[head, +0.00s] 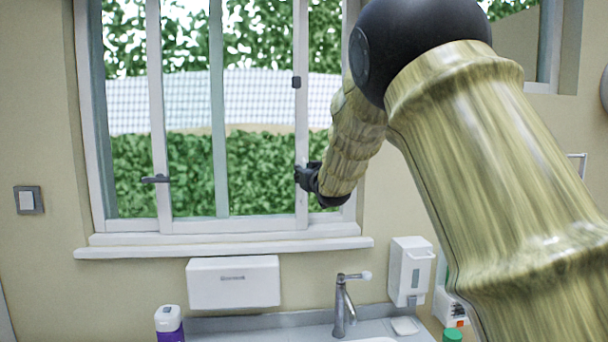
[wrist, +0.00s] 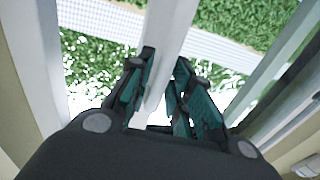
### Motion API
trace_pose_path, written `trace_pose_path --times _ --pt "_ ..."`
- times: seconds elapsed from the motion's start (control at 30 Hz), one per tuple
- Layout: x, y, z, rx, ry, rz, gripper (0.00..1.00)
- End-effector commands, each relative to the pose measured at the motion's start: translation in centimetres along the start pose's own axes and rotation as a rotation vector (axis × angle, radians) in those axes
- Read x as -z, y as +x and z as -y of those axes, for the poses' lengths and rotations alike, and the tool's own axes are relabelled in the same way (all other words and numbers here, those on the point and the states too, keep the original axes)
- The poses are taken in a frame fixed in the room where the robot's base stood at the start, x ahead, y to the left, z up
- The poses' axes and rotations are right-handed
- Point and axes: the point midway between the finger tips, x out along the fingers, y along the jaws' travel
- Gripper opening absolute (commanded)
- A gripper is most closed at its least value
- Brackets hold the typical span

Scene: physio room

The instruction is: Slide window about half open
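The window (head: 152,110) is a white frame with several upright bars and hedge behind it. A dark handle (head: 155,179) sits on the left upright, and a small dark catch (head: 296,82) sits high on the right upright (head: 301,120). My gripper (head: 303,176) is at the lower part of that right upright. In the wrist view, its dark teal fingers (wrist: 163,75) lie on both sides of the white upright (wrist: 172,22), close against it. Part of the window's right side is hidden behind my arm. I cannot tell exactly how far the sash stands open.
Below the sill (head: 225,246) are a white wall dispenser (head: 233,282), a tap (head: 343,305), a soap dispenser (head: 410,270) and a purple-and-white bottle (head: 169,324). A light switch (head: 28,200) is on the left wall. The space before the left panes is clear.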

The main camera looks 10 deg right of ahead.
Motion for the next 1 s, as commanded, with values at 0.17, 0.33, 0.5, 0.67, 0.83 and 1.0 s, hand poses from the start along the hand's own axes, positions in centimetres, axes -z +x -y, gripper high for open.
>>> trace_pose_path --times 0.17,0.33,0.5,0.67,0.83,1.0 --pt "-0.1 -0.2 0.0 0.000 0.000 0.002 0.21" --pt "-0.1 -1.6 0.1 0.000 0.001 0.003 0.21" --pt "-0.1 -4.3 0.1 0.000 0.000 0.003 0.21" --pt "-0.1 -7.1 0.0 0.000 0.000 0.002 0.21" --pt "-0.1 -9.7 0.0 0.000 0.001 0.001 0.21" --pt "-0.1 -11.3 0.0 0.000 0.001 0.001 0.21"
